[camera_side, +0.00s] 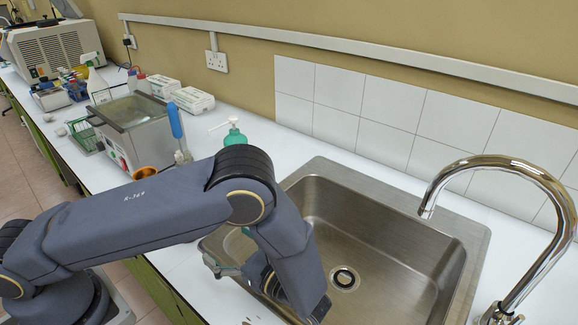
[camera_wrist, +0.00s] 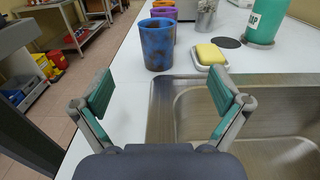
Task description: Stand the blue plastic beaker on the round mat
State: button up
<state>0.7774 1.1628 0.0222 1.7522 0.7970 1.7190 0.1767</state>
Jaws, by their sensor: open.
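The blue plastic beaker (camera_wrist: 157,46), mottled with darker patches, stands upright on the white counter near the sink's corner in the wrist view. The round mat (camera_wrist: 227,42) is a flat dark grey disc to its right and farther back, with nothing on it that I can see. My gripper (camera_wrist: 160,92) is open and empty, its green-padded fingers spread wide. The beaker appears ahead of the fingers, between their lines and apart from them. In the side view my arm hides the beaker and mat, and only part of my gripper (camera_side: 224,266) shows.
A yellow sponge (camera_wrist: 210,53) on a white dish sits between beaker and mat. Purple (camera_wrist: 163,13) and orange beakers stand behind the blue one. A metal cup (camera_wrist: 206,18) and green soap bottle (camera_wrist: 266,22) stand farther back. The steel sink (camera_side: 400,225) has a tall faucet (camera_side: 535,175).

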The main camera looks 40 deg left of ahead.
jog(key=a, duration=1)
jog(key=shift+s+a, duration=0.15)
jog(key=a, duration=0.5)
jog(key=shift+s+a+f, duration=0.1)
jog(key=shift+s+a, duration=0.15)
jog(key=shift+a, duration=0.1)
jog(key=c, duration=1.3)
notch_tip(320, 180, up, 9)
jog(key=shift+w+r, duration=0.1)
jog(key=shift+w, duration=0.05)
jog(key=w+a+m+t, duration=0.1)
jog(key=w+a+t, duration=0.1)
jog(key=w, duration=0.4)
jog(key=w+a+m+t, duration=0.2)
jog(key=w+a, duration=0.3)
jog(key=w+a+m+t+h, duration=0.1)
jog(key=w+a+t, duration=0.1)
jog(key=w, duration=0.4)
jog(key=shift+w+a+f+t, duration=0.3)
jog(key=shift+a+f+t, duration=0.1)
jog(key=shift+a, duration=0.3)
jog(key=shift+c, duration=1.1)
jog(key=shift+w+a+m, duration=0.2)
jog(key=shift+w+m, duration=0.05)
jog(key=shift+m, duration=0.05)
jog(key=shift+t, duration=0.3)
notch_tip(320, 180, down, 8)
jog(key=shift+w+a+r, duration=0.1)
